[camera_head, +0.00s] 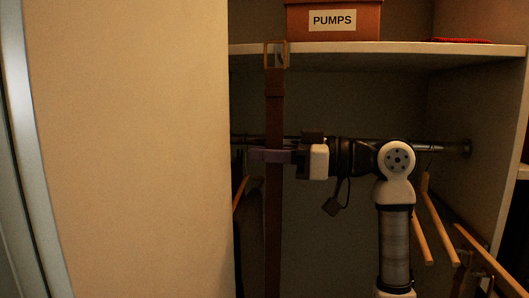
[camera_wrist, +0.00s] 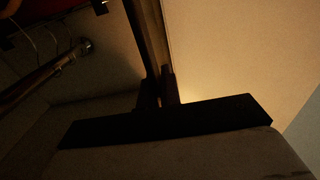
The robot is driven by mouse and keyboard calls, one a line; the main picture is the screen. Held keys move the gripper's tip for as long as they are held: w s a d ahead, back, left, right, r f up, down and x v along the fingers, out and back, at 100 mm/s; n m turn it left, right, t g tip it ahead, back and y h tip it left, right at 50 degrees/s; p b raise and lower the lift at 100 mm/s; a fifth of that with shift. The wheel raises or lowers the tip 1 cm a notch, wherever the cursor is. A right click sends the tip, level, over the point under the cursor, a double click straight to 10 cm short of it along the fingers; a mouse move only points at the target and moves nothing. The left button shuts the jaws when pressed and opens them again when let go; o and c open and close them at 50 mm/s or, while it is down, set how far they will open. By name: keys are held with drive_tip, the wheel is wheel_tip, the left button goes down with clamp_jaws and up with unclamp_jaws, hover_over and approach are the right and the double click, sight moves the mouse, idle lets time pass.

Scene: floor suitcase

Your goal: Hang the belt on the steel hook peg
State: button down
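The brown leather belt (camera_head: 274,110) hangs straight down in the head view, its buckle at the top, level with the shelf edge. My gripper (camera_head: 268,155) reaches in from the right and is shut on the belt below the buckle; one finger crosses in front of the strap. In the wrist view the belt (camera_wrist: 152,35) runs as a dark strip to between the fingertips of my gripper (camera_wrist: 158,92). I cannot make out the steel hook peg clearly in either view.
A shelf (camera_head: 380,50) above carries a box labelled PUMPS (camera_head: 333,20) and a red item (camera_head: 455,41). A pale panel (camera_head: 130,150) stands close to the belt's left.

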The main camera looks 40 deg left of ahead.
drive_tip(key=shift+w+a+f+p, duration=0.25)
drive_tip(key=shift+w+a, duration=0.15)
drive_tip(key=shift+w, duration=0.25)
drive_tip(key=shift+w+a+f+p, duration=0.1)
drive_tip(key=shift+w+a+p, duration=0.25)
drive_tip(key=shift+w, duration=0.25)
drive_tip(key=shift+w+a+f+p, duration=0.2)
drive_tip(key=shift+w+a, duration=0.25)
drive_tip(key=shift+w, duration=0.2)
drive_tip(key=c, duration=1.5)
unclamp_jaws()
drive_tip(key=shift+c, duration=0.2)
drive_tip(key=shift+w+d+f, duration=0.1)
drive_tip(key=b+v, duration=0.3)
drive_tip(key=v, duration=1)
drive_tip(key=shift+d+b, duration=0.3)
drive_tip(key=shift+b, duration=0.1)
drive_tip(key=shift+w, duration=0.1)
